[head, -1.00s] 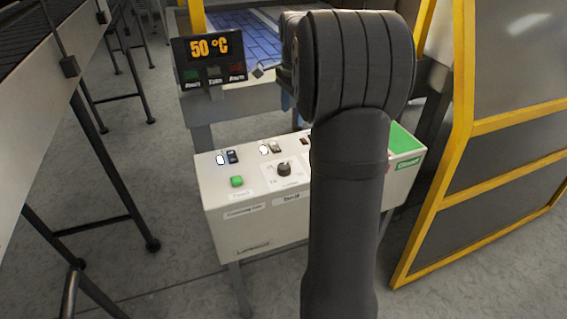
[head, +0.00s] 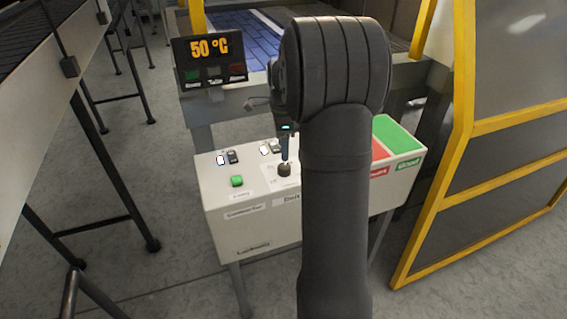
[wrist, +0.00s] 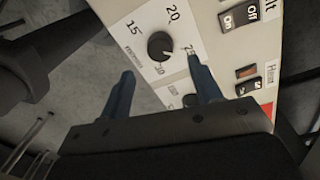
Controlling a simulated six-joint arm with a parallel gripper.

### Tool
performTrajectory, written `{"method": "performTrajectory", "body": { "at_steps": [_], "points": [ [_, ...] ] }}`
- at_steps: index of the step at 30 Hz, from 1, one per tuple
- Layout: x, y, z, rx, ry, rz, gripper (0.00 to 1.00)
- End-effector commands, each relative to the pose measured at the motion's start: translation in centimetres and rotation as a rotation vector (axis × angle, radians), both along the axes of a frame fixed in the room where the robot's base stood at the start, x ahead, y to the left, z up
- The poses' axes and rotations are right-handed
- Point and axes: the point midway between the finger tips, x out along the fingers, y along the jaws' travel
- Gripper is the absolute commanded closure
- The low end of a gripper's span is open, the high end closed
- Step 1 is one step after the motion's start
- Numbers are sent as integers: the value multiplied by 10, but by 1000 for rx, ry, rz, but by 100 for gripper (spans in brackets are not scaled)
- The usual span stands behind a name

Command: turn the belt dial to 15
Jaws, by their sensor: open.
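In the wrist view a round black dial (wrist: 161,45) sits on a white plate printed with 15, 20 and other numbers. Which number its pointer marks is too small to tell.
On the box are a green button (head: 237,181), white and dark switches, and red (head: 380,151) and green (head: 398,135) areas at the right. A display (head: 209,59) reading 50 °C stands behind. A yellow-framed guard (head: 455,170) is at right. My arm hides the box's middle.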

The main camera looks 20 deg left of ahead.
Motion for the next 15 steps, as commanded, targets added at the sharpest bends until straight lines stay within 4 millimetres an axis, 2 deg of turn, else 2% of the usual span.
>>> {"method": "performTrajectory", "body": {
  "at_steps": [1,6,10,15],
  "points": [
    [-2,-1,-12,-3,4,0,42],
    [-3,-2,-43,-2,3,0,42],
    [-3,-2,-59,-1,1,0,42],
    [-3,-2,-68,0,0,1,42]
  ]
}}
